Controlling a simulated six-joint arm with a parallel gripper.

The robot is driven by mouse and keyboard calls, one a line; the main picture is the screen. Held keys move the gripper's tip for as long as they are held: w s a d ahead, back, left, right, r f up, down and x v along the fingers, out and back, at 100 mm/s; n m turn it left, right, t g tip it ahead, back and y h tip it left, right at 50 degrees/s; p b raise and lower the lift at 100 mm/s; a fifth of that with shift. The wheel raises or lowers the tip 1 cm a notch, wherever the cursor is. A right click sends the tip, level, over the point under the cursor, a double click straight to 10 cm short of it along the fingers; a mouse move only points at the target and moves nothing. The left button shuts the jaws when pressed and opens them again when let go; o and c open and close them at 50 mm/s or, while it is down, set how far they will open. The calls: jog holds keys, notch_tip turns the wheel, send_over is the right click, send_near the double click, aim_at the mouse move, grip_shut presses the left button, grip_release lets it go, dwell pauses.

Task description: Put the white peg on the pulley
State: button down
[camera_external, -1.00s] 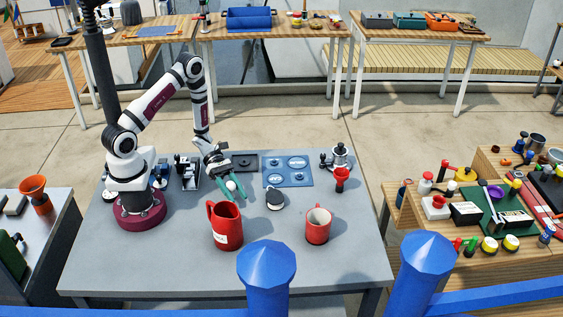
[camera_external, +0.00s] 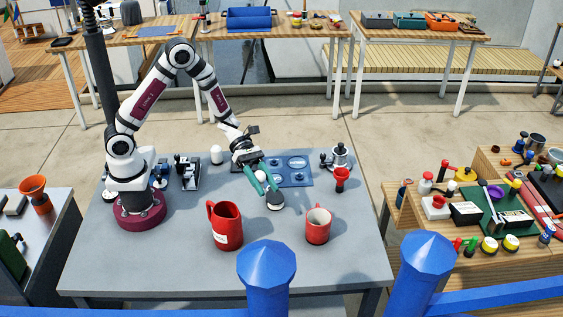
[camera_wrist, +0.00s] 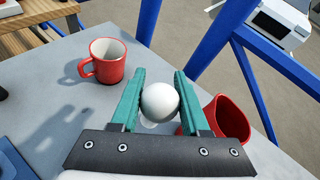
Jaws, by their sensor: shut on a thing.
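The white peg (camera_wrist: 158,102) shows a round white head between the green fingers of my gripper (camera_wrist: 157,95) in the wrist view. My gripper is shut on it. In the external view my gripper (camera_external: 264,182) points down at the pulley, a small dark and white piece (camera_external: 275,206) on the grey table.
A large red mug (camera_external: 226,228) stands front left of the pulley and a smaller red mug (camera_external: 318,226) front right. A blue plate (camera_external: 294,177) lies behind. A white round-topped piece (camera_external: 217,155) stands back left.

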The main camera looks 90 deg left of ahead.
jog(key=w+a+f, duration=0.1)
jog(key=a, duration=0.1)
jog(key=w+a+f, duration=0.1)
jog(key=a+f, duration=0.1)
jog(key=a, duration=0.1)
jog(key=w+a+f, duration=0.2)
jog(key=shift+w+a+f, duration=0.1)
jog(key=shift+a, duration=0.1)
notch_tip(320, 180, down, 4)
jog(key=shift+a+f, duration=0.1)
jog(key=shift+a, duration=0.05)
jog(key=shift+f, duration=0.1)
jog(key=shift+c, duration=2)
grip_release()
